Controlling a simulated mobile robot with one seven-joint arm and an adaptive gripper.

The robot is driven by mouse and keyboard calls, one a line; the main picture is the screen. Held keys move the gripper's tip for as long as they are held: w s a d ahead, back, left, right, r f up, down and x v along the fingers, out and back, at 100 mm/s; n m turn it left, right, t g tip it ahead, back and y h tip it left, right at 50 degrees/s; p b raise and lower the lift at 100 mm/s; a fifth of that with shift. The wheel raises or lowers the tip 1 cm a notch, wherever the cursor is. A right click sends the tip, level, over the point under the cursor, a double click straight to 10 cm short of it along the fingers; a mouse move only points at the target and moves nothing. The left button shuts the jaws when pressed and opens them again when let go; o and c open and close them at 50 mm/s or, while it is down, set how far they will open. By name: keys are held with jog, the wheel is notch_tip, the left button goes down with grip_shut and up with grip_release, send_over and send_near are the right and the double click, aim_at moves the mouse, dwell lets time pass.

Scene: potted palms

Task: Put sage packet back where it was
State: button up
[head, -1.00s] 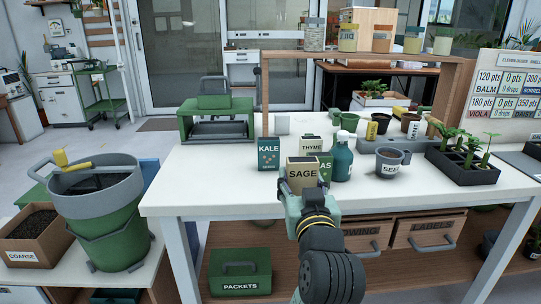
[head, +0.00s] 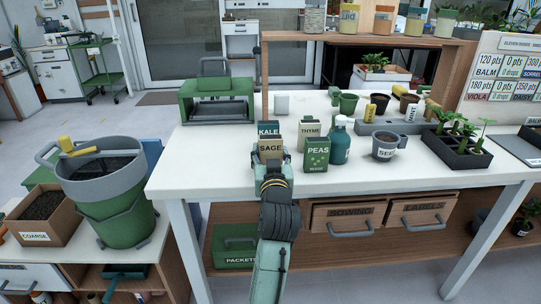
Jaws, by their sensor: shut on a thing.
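The tan sage packet (head: 270,148) is upright in my gripper (head: 271,162), with its SAGE label facing me. My gripper is shut on it over the front part of the white table (head: 230,172). Whether the packet's base touches the table is hidden by my gripper and arm. The dark teal kale packet (head: 268,128) stands just behind it, mostly covered. The pale thyme packet (head: 309,131) stands behind and to the right. The green peas packet (head: 317,153) stands to the right of my gripper.
A teal spray bottle (head: 340,143) and a grey SEED pot (head: 385,147) stand right of the packets. A black seedling tray (head: 458,152) is farther right. A green press-like machine (head: 217,103) stands back left. The table's front left is clear.

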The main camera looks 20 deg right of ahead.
jog(key=shift+f, duration=0.3)
jog(key=shift+f, duration=0.2)
jog(key=o, duration=1)
jog(key=shift+r, duration=0.15)
